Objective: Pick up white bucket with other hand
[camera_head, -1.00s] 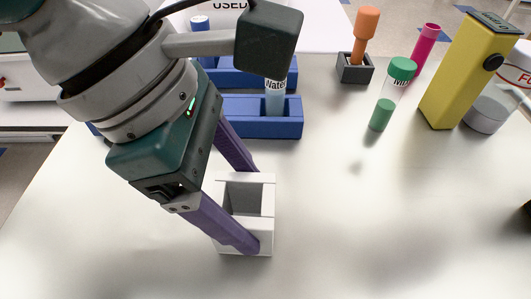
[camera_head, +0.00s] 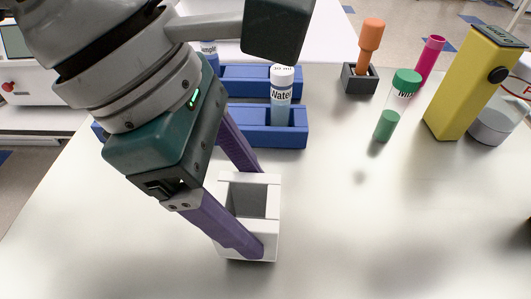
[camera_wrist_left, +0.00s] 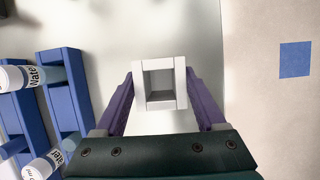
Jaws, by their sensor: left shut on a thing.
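The white bucket (camera_head: 270,228) is a small open-topped square box at the middle front of the white table. My left gripper (camera_head: 258,212) is shut on it, with one purple finger on its far side and the other on its near side. In the left wrist view the bucket (camera_wrist_left: 178,98) sits between the two purple fingers of the left gripper (camera_wrist_left: 160,98), its hollow facing the camera. A shadow lies close under the bucket; I cannot tell whether it is clear of the table. My right gripper does not show.
Blue racks (camera_head: 290,134) stand behind the bucket, one holding a water tube (camera_head: 282,105). To the right are an orange-handled tool in a grey holder (camera_head: 359,78), a green-capped tube (camera_head: 407,80), a magenta tube (camera_head: 430,60) and a yellow box (camera_head: 466,90).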

